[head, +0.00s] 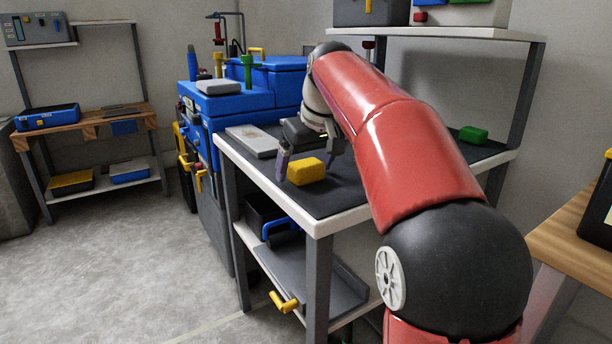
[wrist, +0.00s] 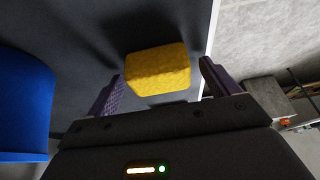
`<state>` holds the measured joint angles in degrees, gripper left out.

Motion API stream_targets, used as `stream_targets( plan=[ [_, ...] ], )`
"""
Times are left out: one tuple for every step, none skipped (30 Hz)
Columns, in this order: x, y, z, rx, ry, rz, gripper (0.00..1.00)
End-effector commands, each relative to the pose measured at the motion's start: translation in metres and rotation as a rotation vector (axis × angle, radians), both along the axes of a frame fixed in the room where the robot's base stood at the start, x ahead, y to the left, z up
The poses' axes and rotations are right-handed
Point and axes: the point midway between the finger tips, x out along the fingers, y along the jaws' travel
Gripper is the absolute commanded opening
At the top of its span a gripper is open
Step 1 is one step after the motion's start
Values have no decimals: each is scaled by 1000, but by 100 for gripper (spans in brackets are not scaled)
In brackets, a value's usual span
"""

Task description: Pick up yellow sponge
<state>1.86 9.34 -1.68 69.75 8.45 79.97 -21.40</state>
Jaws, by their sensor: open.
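The yellow sponge (head: 306,170) lies on the dark mat of the workbench (head: 345,195), close to its front edge. In the wrist view the sponge (wrist: 158,69) is just ahead of the fingertips, roughly centred between them. My gripper (head: 308,165) points down at the bench with its purple-grey fingers apart, beside and behind the sponge in the head view. In the wrist view my gripper (wrist: 163,80) is open and empty. I cannot tell whether a finger touches the sponge.
A grey flat box (head: 253,141) lies left of my gripper on the bench. A green sponge-like block (head: 473,134) is at the right rear. Blue toolboxes (head: 265,82) stand behind left. An overhead shelf (head: 440,34) spans the bench's back. A blue object (wrist: 22,100) shows at the wrist view's left.

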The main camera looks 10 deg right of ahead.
Motion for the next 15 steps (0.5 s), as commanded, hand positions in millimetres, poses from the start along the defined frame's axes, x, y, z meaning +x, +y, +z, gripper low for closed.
stream_targets(
  plan=[
    [0, 0, 1, 0, -1, 0, 87],
    [0, 0, 1, 0, -1, 0, 87],
    [0, 0, 1, 0, -1, 0, 87],
    [0, 0, 1, 0, -1, 0, 85],
    [0, 0, 1, 0, -1, 0, 81],
    [0, 0, 1, 0, -1, 0, 76],
    [0, 0, 1, 0, -1, 0, 72],
    [0, 0, 1, 0, -1, 0, 68],
    [0, 0, 1, 0, -1, 0, 62],
    [0, 0, 1, 0, -1, 0, 58],
    [0, 0, 1, 0, -1, 0, 55],
    [0, 0, 1, 0, -1, 0, 49],
    [0, 0, 1, 0, -1, 0, 45],
    [0, 0, 1, 0, -1, 0, 41],
    [0, 0, 1, 0, -1, 0, 40]
  ],
)
